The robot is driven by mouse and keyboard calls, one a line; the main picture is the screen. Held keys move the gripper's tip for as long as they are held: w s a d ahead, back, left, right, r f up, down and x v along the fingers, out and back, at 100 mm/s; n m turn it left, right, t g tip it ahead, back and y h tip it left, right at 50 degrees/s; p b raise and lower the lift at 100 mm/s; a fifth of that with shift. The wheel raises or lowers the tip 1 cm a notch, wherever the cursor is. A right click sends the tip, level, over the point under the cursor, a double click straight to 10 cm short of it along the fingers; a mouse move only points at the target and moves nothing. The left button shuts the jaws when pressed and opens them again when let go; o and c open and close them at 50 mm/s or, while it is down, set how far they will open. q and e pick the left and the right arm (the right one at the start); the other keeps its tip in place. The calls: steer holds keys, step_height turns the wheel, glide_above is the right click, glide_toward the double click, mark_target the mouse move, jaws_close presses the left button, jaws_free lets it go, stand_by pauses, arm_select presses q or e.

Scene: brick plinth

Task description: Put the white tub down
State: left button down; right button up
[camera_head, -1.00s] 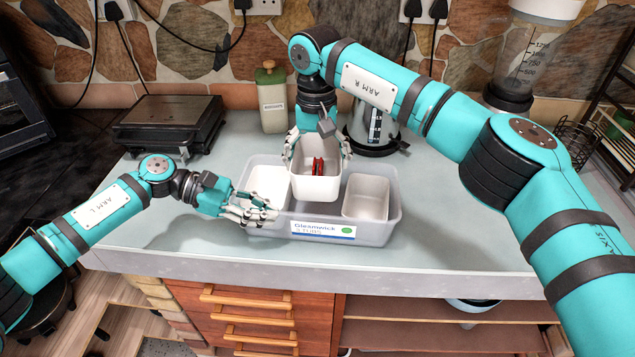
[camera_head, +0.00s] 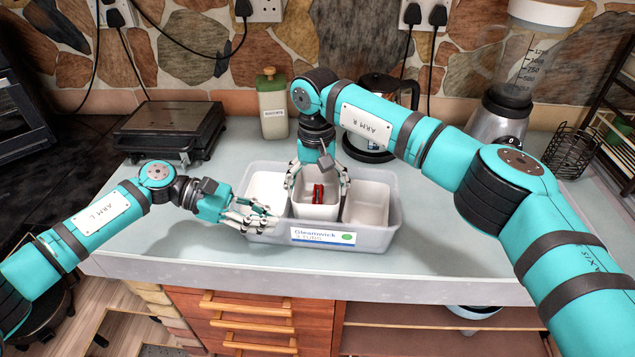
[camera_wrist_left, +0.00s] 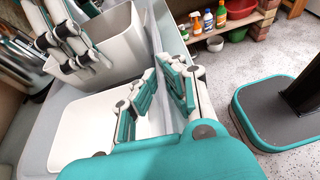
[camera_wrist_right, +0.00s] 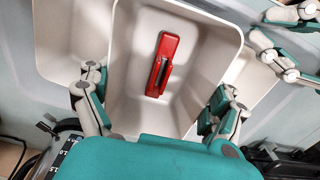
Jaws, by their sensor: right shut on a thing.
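The white tub (camera_head: 316,211) with a red object (camera_head: 318,193) in it is in the middle of the grey crate (camera_head: 376,238), between two other white tubs. My right gripper (camera_head: 317,180) is shut on this tub, with fingers at its left and right sides, also seen in the right wrist view (camera_wrist_right: 158,90). In the left wrist view the tub (camera_wrist_left: 112,52) stands higher than the tub beside it. The crate's front wall hides its base. My left gripper (camera_head: 262,215) is at the crate's front left, its fingers apart in the left wrist view (camera_wrist_left: 160,88).
Empty white tubs fill the crate's left (camera_head: 267,187) and right (camera_head: 367,204) parts. The counter right of the crate is clear.

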steer(key=o, duration=0.9)
steer(key=shift+f, duration=0.1)
step_height(320, 180, up, 13)
steer(key=shift+a, duration=0.1)
arm_select(q)
steer(key=c, duration=1.4)
jaws_free()
